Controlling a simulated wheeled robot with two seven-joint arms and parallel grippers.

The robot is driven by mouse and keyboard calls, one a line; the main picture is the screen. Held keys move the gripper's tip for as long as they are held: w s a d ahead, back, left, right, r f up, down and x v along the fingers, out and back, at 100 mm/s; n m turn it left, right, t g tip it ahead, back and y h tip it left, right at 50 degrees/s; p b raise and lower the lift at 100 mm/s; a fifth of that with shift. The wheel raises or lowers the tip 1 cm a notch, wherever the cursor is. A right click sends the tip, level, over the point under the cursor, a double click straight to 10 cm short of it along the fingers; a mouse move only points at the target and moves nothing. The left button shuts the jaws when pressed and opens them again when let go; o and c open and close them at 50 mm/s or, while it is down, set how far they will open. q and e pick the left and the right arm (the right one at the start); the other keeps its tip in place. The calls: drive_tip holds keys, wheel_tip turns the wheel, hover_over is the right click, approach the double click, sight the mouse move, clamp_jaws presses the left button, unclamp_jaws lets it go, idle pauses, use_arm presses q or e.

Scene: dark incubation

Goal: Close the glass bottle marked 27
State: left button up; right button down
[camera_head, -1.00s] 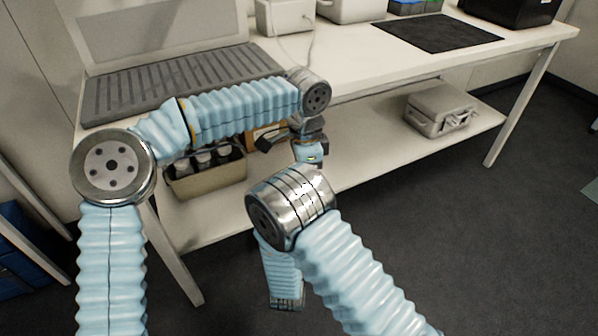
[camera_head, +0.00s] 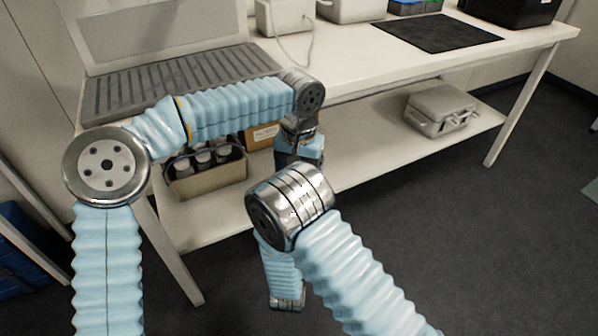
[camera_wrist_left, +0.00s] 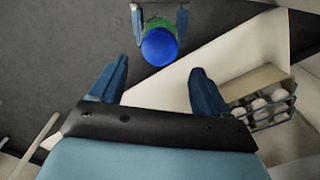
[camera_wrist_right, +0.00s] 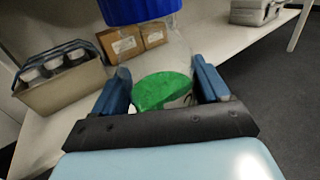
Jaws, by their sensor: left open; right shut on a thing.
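A glass bottle with a green label (camera_wrist_right: 162,90) and a blue cap (camera_wrist_right: 138,8) fills the middle of the right wrist view. A dark mark shows at the label's edge; I cannot read the number. My right gripper (camera_wrist_right: 163,80) is shut on the bottle's body. In the left wrist view the round blue cap (camera_wrist_left: 159,47) is seen from above, with the right gripper's fingers on both sides. My left gripper (camera_wrist_left: 160,75) is open and empty, with the cap just beyond its fingertips. I cannot tell how tightly the cap sits. The head view hides the bottle.
A beige carrier (camera_head: 206,177) with several grey-capped bottles stands on the lower shelf, beside cardboard boxes (camera_wrist_right: 122,44). A grey case (camera_head: 440,108) lies further right on that shelf. The bench top (camera_head: 350,65) is above. Open floor lies to the right.

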use_arm(q)
wheel_tip(320, 180, down, 8)
drive_tip(key=shift+r, duration=0.2)
drive_tip(key=shift+c, duration=0.2)
drive_tip(key=c, duration=1)
drive_tip(key=m, duration=0.4)
drive_tip(key=shift+c, duration=0.2)
drive_tip(key=m, duration=0.4)
drive_tip(key=o, duration=1.3)
drive_tip(key=shift+c, duration=0.2)
drive_tip(key=shift+r, duration=0.1)
wheel_tip(320, 180, up, 12)
